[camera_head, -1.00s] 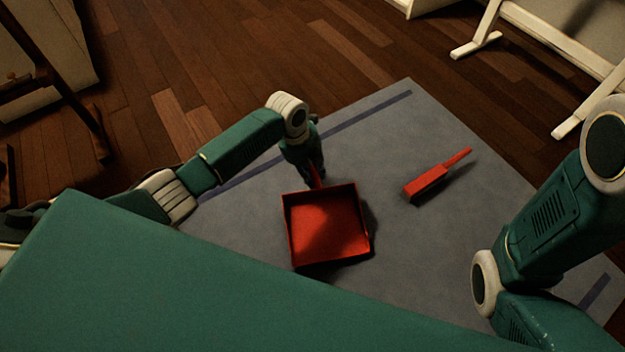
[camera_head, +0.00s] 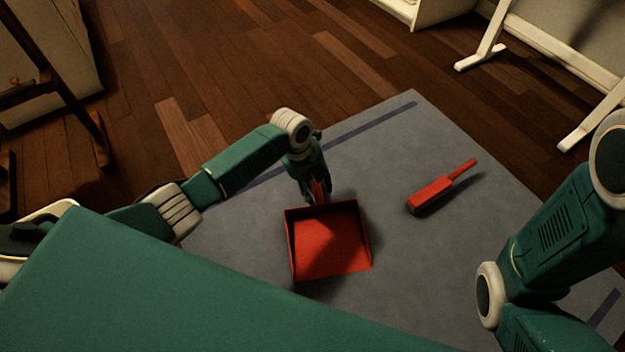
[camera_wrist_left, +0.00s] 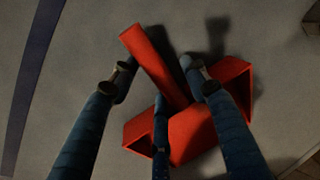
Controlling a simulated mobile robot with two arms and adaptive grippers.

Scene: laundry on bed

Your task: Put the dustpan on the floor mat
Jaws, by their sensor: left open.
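The red dustpan (camera_head: 330,243) lies on the grey floor mat (camera_head: 390,150), its open tray facing up in the head view. Its handle points away from me, towards my left gripper (camera_head: 318,192). In the left wrist view, the open fingers of the left gripper (camera_wrist_left: 155,72) stand on both sides of the dustpan's red handle (camera_wrist_left: 152,62), and the tray (camera_wrist_left: 190,135) lies partly behind them. Whether any finger touches the handle I cannot tell. My right arm shows at the right of the head view, but its gripper is out of frame.
A red brush (camera_head: 432,193) lies on the mat to the right of the dustpan. Dark wooden floor (camera_head: 240,60) surrounds the mat. A white stand (camera_head: 487,50) is at the upper right, and dark wooden furniture legs (camera_head: 95,135) are at the left.

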